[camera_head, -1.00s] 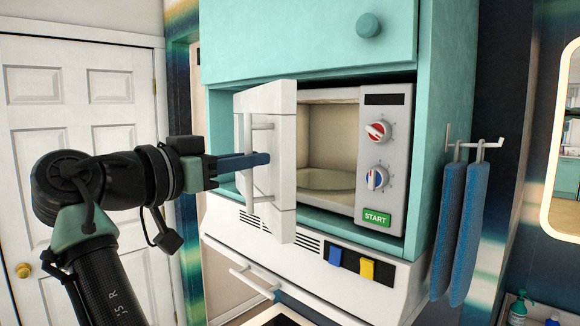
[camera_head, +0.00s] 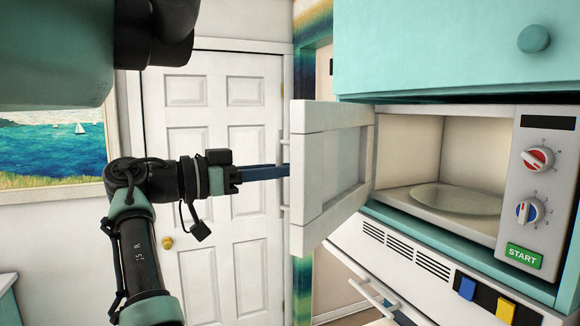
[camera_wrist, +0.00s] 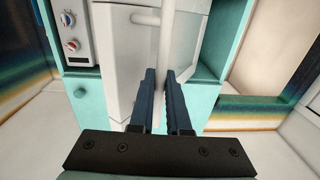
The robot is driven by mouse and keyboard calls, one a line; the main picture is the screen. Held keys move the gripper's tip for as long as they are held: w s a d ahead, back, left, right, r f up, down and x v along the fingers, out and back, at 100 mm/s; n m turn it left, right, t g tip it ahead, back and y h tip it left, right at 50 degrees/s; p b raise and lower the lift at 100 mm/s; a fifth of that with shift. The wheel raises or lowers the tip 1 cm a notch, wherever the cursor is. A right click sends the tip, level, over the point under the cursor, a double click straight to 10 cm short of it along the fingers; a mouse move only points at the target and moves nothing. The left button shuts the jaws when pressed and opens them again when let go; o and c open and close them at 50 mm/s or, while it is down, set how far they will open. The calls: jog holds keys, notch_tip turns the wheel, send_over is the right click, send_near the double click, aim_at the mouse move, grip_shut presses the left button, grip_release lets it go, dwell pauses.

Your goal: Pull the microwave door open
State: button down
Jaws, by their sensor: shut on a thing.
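The microwave (camera_head: 535,200) is white with two round dials and a green START button. It sits in a teal cabinet on the right of the head view. Its door (camera_head: 330,190) is swung wide open toward the left, baring the cream cavity and the round turntable plate (camera_head: 455,199). My gripper (camera_head: 286,171) is at the door's outer face, its blue fingers shut on the door handle (camera_head: 285,140). In the wrist view the two fingers (camera_wrist: 160,75) lie on either side of the white handle bar (camera_wrist: 169,45). The exact contact is partly hidden.
A teal upper cabinet (camera_head: 450,50) hangs above the microwave. A white panel with vent slots and blue and yellow switches (camera_head: 487,296) lies below, with a lower handle (camera_head: 372,296). A white room door (camera_head: 215,120) stands behind my arm.

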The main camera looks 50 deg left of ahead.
jog(key=shift+a+r, duration=0.15)
jog(key=c, duration=0.9)
grip_release()
jog(key=shift+b+v, duration=3.1)
jog(key=shift+v, duration=3.35)
